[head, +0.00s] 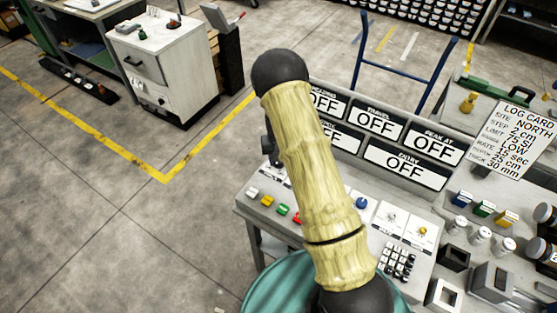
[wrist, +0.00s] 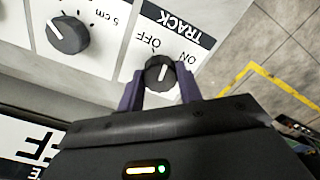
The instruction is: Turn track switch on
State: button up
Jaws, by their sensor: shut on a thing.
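The track switch (wrist: 156,80) is a round dark knob with a white pointer line, on a pale panel below a black TRACK label (wrist: 182,22). OFF is printed at its upper left and ON at its right in the wrist view. The exact mark the pointer lines up with is hard to tell. My gripper (wrist: 160,70) has its two purple fingers on either side of the knob and is shut on it. In the head view my arm covers the knob, and most of my gripper is hidden.
Another dark knob (wrist: 68,35) with a 5 cm mark sits beside it in the wrist view. In the head view, coloured buttons (head: 283,210) and a keypad (head: 397,262) lie on the console. Signs (head: 376,124) reading OFF stand behind. A log card (head: 517,140) is at right.

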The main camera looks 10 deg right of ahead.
jog(key=m, duration=0.5)
jog(key=shift+m+b, duration=0.3)
jog(key=m, duration=0.5)
dwell(0.4)
jog(key=o, duration=1)
notch_tip(320, 180, up, 17)
jog(key=b, duration=0.2)
jog(key=shift+r, duration=0.2)
